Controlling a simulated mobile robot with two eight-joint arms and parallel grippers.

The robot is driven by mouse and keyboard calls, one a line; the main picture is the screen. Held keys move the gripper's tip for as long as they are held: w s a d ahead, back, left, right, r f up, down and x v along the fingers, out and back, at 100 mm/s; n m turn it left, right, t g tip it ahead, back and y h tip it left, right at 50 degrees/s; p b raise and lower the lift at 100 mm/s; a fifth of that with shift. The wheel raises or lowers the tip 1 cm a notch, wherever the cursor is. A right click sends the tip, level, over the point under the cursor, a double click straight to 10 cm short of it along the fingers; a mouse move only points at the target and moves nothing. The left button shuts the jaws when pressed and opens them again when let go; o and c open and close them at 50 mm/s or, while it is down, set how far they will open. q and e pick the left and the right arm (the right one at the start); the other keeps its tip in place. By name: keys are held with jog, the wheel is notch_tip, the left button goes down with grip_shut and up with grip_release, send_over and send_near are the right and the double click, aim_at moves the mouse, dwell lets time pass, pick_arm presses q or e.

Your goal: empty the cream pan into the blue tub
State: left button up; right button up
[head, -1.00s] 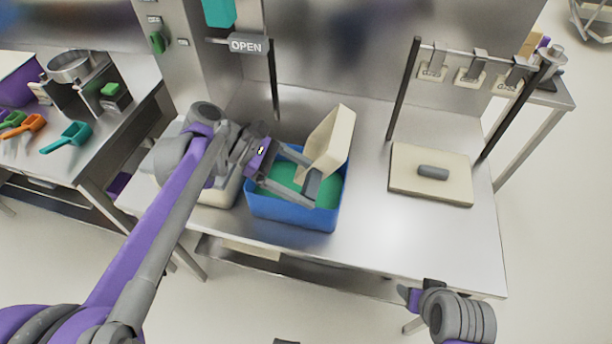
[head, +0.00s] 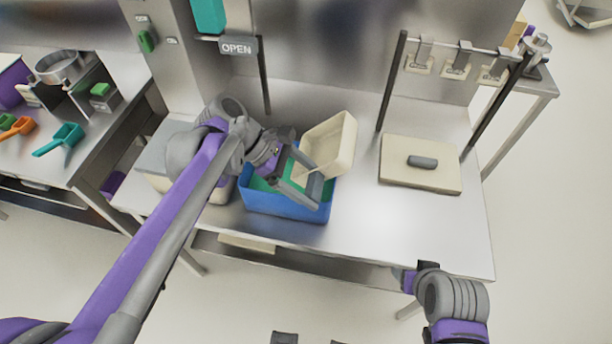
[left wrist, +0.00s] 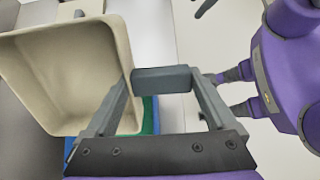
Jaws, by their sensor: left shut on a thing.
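The cream pan (head: 343,150) is tilted above the right side of the blue tub (head: 285,207). Its open side faces the head camera, and the inside that shows looks bare. Green stuff (head: 262,186) lies in the tub, partly hidden by the gripper. My right gripper (head: 412,279) is at the lower right, away from the tub; its jaws are not clear.
A cream board (head: 400,180) with a grey bar (head: 423,162) lies on the right of the steel table (head: 370,230). A rack (head: 450,48) stands behind it. A pale container (head: 160,185) is left of the tub, partly behind my arm. The table between tub and board is clear.

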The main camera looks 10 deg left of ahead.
pick_arm(q)
jog(key=shift+d+r+y, duration=0.15)
jog(key=shift+d+y, duration=0.15)
jog(key=shift+y, duration=0.1)
jog(key=shift+w+f, duration=0.15)
jog(key=shift+f, duration=0.1)
pick_arm(e)
jog(key=shift+w+r, duration=0.25)
jog(key=shift+r, duration=0.25)
pick_arm(q)
jog(key=shift+s+d+y+p, duration=0.2)
jog(key=shift+y+p, duration=0.2)
jog(key=shift+y, duration=0.2)
jog(key=shift+d+f+y+p, duration=0.3)
jog(key=shift+f+y, duration=0.15)
jog(key=shift+y, duration=0.55)
jog(key=shift+w+f+y, duration=0.15)
jog(key=shift+f+y, duration=0.2)
jog(key=shift+y, duration=0.25)
pick_arm(e)
jog(key=shift+w+r, duration=0.15)
jog(key=shift+r, duration=0.55)
